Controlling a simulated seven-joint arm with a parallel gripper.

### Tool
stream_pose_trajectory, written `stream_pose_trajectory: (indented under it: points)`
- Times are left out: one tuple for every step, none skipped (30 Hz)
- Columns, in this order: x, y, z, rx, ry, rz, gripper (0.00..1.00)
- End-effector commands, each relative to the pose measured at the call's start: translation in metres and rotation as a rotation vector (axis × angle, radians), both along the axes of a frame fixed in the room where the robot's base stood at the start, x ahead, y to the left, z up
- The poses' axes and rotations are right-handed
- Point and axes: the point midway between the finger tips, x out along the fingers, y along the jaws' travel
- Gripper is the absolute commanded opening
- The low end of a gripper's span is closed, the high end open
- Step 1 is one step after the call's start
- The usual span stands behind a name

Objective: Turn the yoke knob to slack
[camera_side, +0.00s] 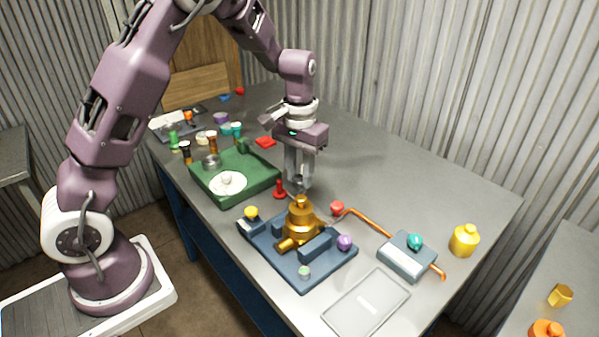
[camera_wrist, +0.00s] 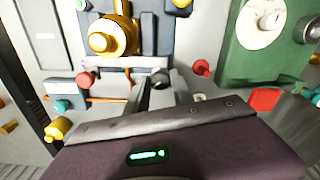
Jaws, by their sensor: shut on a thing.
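My gripper (camera_side: 298,186) points down just behind the brass valve (camera_side: 301,222) on the blue base plate (camera_side: 268,250). Its fingers are closed together on a small dark grey knob (camera_wrist: 159,78), seen between the fingertips in the wrist view, where my gripper (camera_wrist: 163,84) shows from above. The knob is at the end of a grey bar (camera_wrist: 130,62) beside the brass valve (camera_wrist: 113,36). I take this knob to be the yoke knob. In the side view the fingers mostly hide it, and I cannot read any slack mark.
A red peg (camera_side: 279,190) stands close left of my fingers, and a red knob (camera_side: 337,208) is to the right. A green tray (camera_side: 262,184) lies left. A copper pipe (camera_side: 368,222) leads to a grey-blue box (camera_side: 406,259). The table's back right is clear.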

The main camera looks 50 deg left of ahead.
Motion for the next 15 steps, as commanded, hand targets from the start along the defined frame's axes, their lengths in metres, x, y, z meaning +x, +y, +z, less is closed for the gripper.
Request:
stream_pose_trajectory:
  points:
    - [0.0003,0.0,0.0006,-0.001,-0.001,0.042,0.0]
    - [0.0003,0.0,0.0006,-0.001,-0.001,0.071,0.0]
    - [0.0004,0.0,0.0006,-0.001,-0.001,0.109,0.0]
    - [0.0004,0.0,0.0006,-0.001,-0.001,0.138,0.0]
    - [0.0004,0.0,0.0006,-0.001,-0.001,0.166,0.0]
    - [0.0004,0.0,0.0007,-0.001,-0.001,0.205,0.0]
    - [0.0004,0.0,0.0007,-0.001,-0.001,0.233,0.0]
    - [0.0005,0.0001,0.0007,-0.001,-0.001,0.262,0.0]
    - [0.0005,0.0001,0.0007,0.0,-0.002,0.3,0.0]
    - [0.0005,0.0001,0.0007,0.0,-0.002,0.328,0.0]
    - [0.0005,0.0001,0.0007,0.0,-0.002,0.357,0.0]
    - [0.0005,0.0002,0.0007,0.0,-0.002,0.393,0.0]
    - [0.0005,0.0001,0.0007,0.0,-0.002,0.421,0.0]
    - [0.0005,0.0,0.0007,0.0,-0.002,0.448,0.0]
    - [0.0004,-0.0001,0.0007,-0.001,-0.001,0.483,0.0]
